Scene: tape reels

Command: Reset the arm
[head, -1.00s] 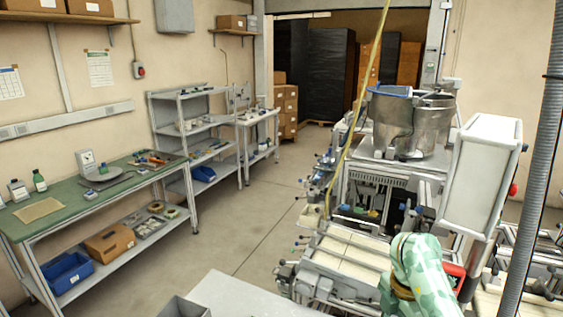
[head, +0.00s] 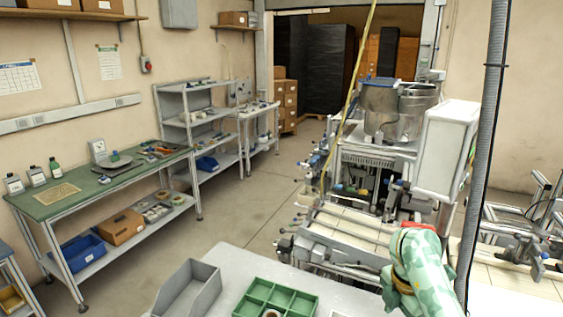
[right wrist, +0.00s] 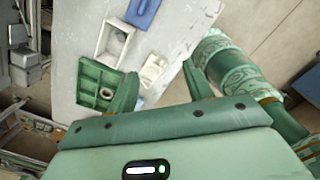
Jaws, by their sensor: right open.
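My right gripper (right wrist: 160,90) shows in the right wrist view with its two green fingers apart and nothing visible between them. It is above a pale table, with a green compartment tray (right wrist: 100,85) beside its left finger in the picture. My left gripper is not seen.
A grey bin (head: 187,292) stands left of the tray on the pale table (head: 240,262). A machine with a metal bowl (head: 392,110) stands beyond. A green-topped workbench (head: 110,180) and shelves line the left wall. The floor between is clear.

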